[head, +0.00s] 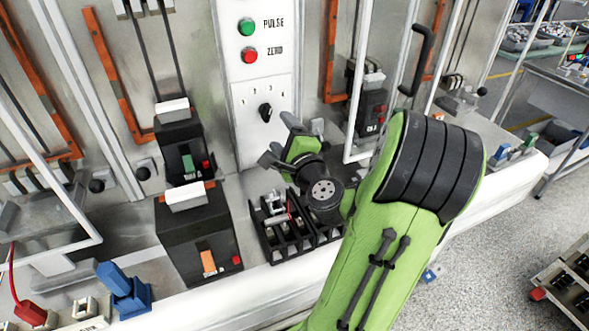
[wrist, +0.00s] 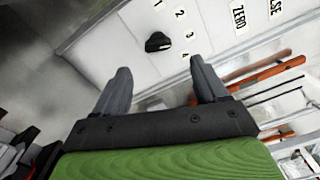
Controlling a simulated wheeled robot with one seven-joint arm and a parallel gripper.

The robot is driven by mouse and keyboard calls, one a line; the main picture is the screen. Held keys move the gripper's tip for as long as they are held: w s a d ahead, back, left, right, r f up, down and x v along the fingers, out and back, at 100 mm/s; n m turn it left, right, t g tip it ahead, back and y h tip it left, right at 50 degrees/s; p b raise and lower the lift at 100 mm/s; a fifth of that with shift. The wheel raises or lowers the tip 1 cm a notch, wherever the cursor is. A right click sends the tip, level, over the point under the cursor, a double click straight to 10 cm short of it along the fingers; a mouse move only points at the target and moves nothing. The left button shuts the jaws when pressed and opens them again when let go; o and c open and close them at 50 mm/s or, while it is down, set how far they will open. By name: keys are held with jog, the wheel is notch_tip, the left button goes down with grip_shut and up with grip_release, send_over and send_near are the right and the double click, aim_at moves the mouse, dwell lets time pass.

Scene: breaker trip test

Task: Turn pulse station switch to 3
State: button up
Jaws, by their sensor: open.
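The pulse station switch (head: 265,112) is a small black rotary knob on the white panel, below the green PULSE and red ZERO buttons. Small position marks arc above it. In the wrist view the knob (wrist: 157,42) lies beyond my fingertips, with the numbers 1 to 4 around it. Which number it points at is hard to tell. My gripper (head: 279,139) is open and empty, just below and in front of the knob. In the wrist view the two grey fingers of my gripper (wrist: 160,69) are spread wide, apart from the knob.
Black breakers (head: 178,145) stand left of the panel. A black rack (head: 283,248) sits on the bench below my gripper. Clear door frames (head: 362,70) and orange bars flank the panel. A blue part (head: 123,290) lies at the lower left.

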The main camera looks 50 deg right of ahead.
jog(key=b+v, duration=0.6)
jog(key=shift+s+a+b, duration=0.25)
jog(key=shift+b, duration=0.1)
jog(key=shift+f, duration=0.1)
